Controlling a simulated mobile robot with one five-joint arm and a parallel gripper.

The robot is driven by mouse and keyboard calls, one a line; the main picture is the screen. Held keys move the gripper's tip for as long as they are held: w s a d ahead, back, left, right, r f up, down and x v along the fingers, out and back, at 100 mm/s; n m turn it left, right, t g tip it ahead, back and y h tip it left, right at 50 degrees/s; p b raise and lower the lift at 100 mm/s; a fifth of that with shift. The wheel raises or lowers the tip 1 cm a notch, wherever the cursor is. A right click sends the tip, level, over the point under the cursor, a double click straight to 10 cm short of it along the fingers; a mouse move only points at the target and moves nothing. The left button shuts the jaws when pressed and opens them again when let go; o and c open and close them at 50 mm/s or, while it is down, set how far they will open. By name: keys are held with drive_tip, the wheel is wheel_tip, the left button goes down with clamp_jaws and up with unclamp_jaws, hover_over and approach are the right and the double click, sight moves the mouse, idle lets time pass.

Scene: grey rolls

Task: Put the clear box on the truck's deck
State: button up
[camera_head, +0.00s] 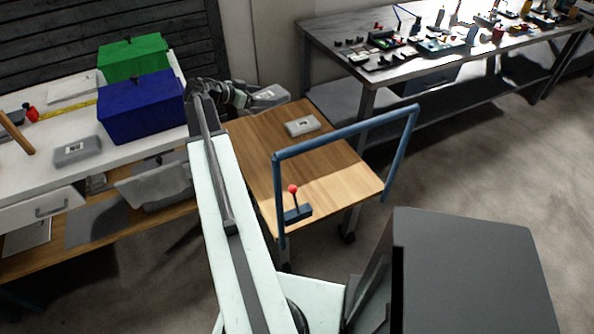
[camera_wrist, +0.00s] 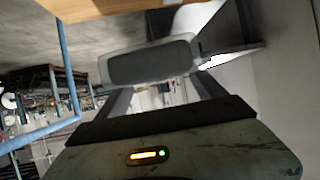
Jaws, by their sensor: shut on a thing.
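My gripper (camera_head: 250,97) is at the end of my outstretched arm, by the far left edge of the truck's wooden deck (camera_head: 255,140). It is shut on a clear greyish box (camera_head: 270,95), which looks raised near that edge; the exact gap is hard to judge. In the wrist view the box (camera_wrist: 150,62) sits across the tips of my gripper's dark fingers (camera_wrist: 160,88). A similar grey box (camera_head: 303,125) with a pale label lies on the deck's far part. The truck has a blue tube handle (camera_head: 345,133) and a red-knobbed lever (camera_head: 293,190).
The white bench (camera_head: 30,180) at the left holds a blue box (camera_head: 140,105), a green box (camera_head: 132,58) and another grey box (camera_head: 77,150). A cluttered metal table (camera_head: 330,35) stands behind at the right. The deck's middle and near part are mostly bare.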

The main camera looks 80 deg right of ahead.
drive_tip(key=n+t+h+b, duration=0.1)
drive_tip(key=n+t+b, duration=0.1)
drive_tip(key=b, duration=1.6)
hover_over(267, 155)
wheel_tip(267, 155, down, 22)
drive_tip(key=r, duration=0.1)
drive_tip(key=shift+d+f, duration=0.15)
drive_tip(key=shift+f, duration=0.4)
wheel_tip(267, 155, down, 10)
drive_tip(key=b, duration=1)
drive_tip(key=shift+f+b, duration=0.15)
drive_tip(key=shift+b, duration=0.2)
drive_tip(key=shift+r, duration=0.2)
drive_tip(key=shift+f, duration=0.15)
drive_tip(key=o, duration=1.5)
drive_tip(key=shift+r+p, duration=0.3)
drive_tip(key=shift+p, duration=0.05)
drive_tip(key=w+a, duration=0.2)
drive_tip(key=a, duration=0.2)
drive_tip(key=w+a, duration=0.2)
drive_tip(key=a, duration=0.1)
drive_tip(key=w+a, duration=0.2)
drive_tip(key=a, duration=0.2)
drive_tip(key=shift+w+a+r, duration=0.1)
drive_tip(key=shift+a+r, duration=0.05)
drive_tip(key=shift+a, duration=0.15)
